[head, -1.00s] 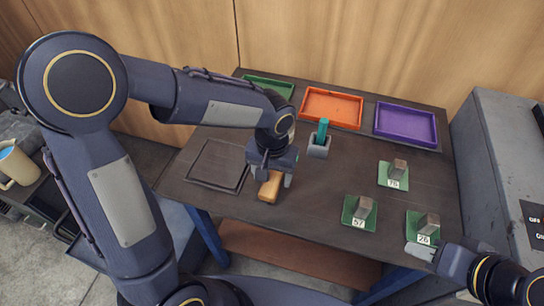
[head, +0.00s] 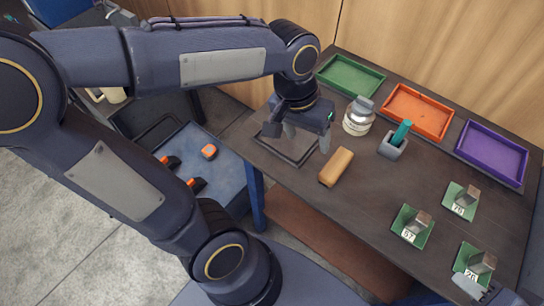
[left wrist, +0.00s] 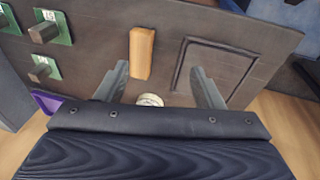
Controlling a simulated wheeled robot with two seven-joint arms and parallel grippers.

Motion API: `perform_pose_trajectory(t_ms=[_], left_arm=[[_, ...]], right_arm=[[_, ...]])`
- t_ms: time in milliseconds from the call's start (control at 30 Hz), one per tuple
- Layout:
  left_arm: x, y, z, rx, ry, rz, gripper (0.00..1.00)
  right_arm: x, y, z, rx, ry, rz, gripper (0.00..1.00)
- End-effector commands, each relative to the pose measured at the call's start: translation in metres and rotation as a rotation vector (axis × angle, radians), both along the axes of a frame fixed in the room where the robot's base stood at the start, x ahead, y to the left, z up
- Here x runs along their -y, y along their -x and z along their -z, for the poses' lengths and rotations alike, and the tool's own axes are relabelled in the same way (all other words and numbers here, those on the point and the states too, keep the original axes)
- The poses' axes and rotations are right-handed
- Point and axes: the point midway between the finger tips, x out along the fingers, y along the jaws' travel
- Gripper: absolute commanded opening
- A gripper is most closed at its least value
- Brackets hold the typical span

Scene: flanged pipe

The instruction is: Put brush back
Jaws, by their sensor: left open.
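A tan, rounded wooden block (head: 336,167), possibly the brush, lies on the dark table near its front edge; I see no bristles. It also shows in the left wrist view (left wrist: 141,53). My left gripper (head: 308,145) is open and empty, above the square outline (head: 286,148) and to the left of the block, apart from it. Its two fingers (left wrist: 163,75) also show in the left wrist view. A teal-handled item (head: 402,132) stands upright, slightly tilted, in a small grey holder (head: 392,148). My right gripper (head: 485,292) is partly cut off at the lower right.
A lidded jar (head: 358,118) stands close to the right of my left gripper. Green (head: 350,76), orange (head: 418,112) and purple (head: 492,152) trays line the back. Metal blocks on numbered green plates (head: 412,226) stand at the right. The middle of the table is clear.

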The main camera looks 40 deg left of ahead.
Motion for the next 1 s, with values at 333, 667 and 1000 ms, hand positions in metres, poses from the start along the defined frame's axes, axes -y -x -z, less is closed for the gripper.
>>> perform_pose_trajectory(t_ms=[333,667,1000], left_arm=[[-0.030,0.085,0.008,0.286,0.176,-0.121,0.62],[-0.029,0.093,0.012,0.331,0.192,-0.132,0.62],[-0.029,0.093,0.012,0.331,0.191,-0.131,0.62]], right_arm=[[0.000,0.000,0.000,0.000,0.000,0.000,0.36],[0.000,0.000,0.000,0.000,0.000,0.000,0.36],[0.000,0.000,0.000,0.000,0.000,0.000,0.36]])
